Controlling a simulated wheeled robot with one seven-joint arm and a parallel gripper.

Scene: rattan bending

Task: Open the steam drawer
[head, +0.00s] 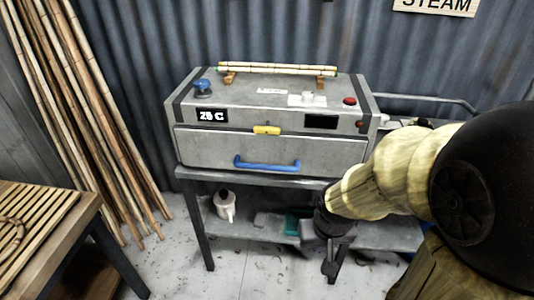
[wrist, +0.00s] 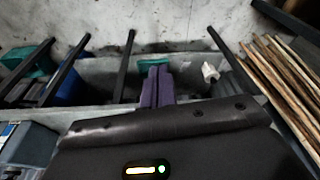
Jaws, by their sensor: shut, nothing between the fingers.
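The steam drawer (head: 215,145) is the front panel of a grey metal steamer box (head: 245,90), and it looks shut. A blue bar handle (head: 267,165) runs across its lower middle. A yellow latch (head: 267,130) sits at the drawer's top edge. My gripper (head: 330,272) hangs below and to the right of the handle, lower than the bench top, apart from the drawer and pointing down. In the wrist view my gripper's two purple fingers (wrist: 157,72) are together and empty. The drawer handle cannot be made out in the wrist view.
The steamer stands on a metal bench (head: 195,174) with a lower shelf. A white jug (head: 225,206) and a teal bin (head: 292,222) are on that shelf. Rattan poles (head: 90,120) lean at left. A slatted wooden table (head: 70,205) stands front left. Floor before the bench is mostly clear.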

